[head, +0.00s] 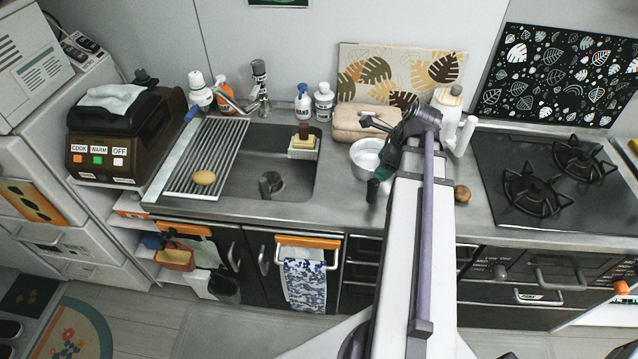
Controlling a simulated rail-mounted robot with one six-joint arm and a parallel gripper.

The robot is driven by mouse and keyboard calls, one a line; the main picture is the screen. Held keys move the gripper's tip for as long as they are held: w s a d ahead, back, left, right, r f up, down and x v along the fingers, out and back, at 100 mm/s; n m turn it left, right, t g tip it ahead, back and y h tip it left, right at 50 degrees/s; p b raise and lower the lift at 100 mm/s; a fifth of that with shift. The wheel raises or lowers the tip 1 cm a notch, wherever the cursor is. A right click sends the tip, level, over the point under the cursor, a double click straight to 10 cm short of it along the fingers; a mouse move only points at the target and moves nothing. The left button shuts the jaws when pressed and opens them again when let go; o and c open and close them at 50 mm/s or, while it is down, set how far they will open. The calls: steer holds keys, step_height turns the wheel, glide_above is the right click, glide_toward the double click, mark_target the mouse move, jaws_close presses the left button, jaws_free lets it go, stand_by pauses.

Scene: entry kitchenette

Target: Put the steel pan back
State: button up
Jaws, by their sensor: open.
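The steel pan (367,159) sits on the steel counter, between the sink and the stove. It looks like a shallow silver bowl. A dark green piece at its front right looks like its handle, though my arm overlaps this area. My arm reaches in from the bottom and hides the pan's right side. My gripper (373,121) is open, with its dark fingers pointing left. It appears above and behind the pan, in front of the beige pouch. I see nothing held in it, and cannot tell whether it touches anything.
A beige pouch (366,122) and bottles stand along the back wall. The sink (240,178) with a rack and an egg is at left. The stove (560,175) with two black burners is at right. A small brown round item (462,194) lies right of my arm.

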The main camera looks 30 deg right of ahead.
steer(key=w+a+f+n+g+h, duration=0.1)
steer(key=a+n+g+h, duration=0.1)
steer(key=a+n, duration=2.5)
steer(key=shift+a+g, duration=0.6)
steer(key=shift+w, duration=0.1)
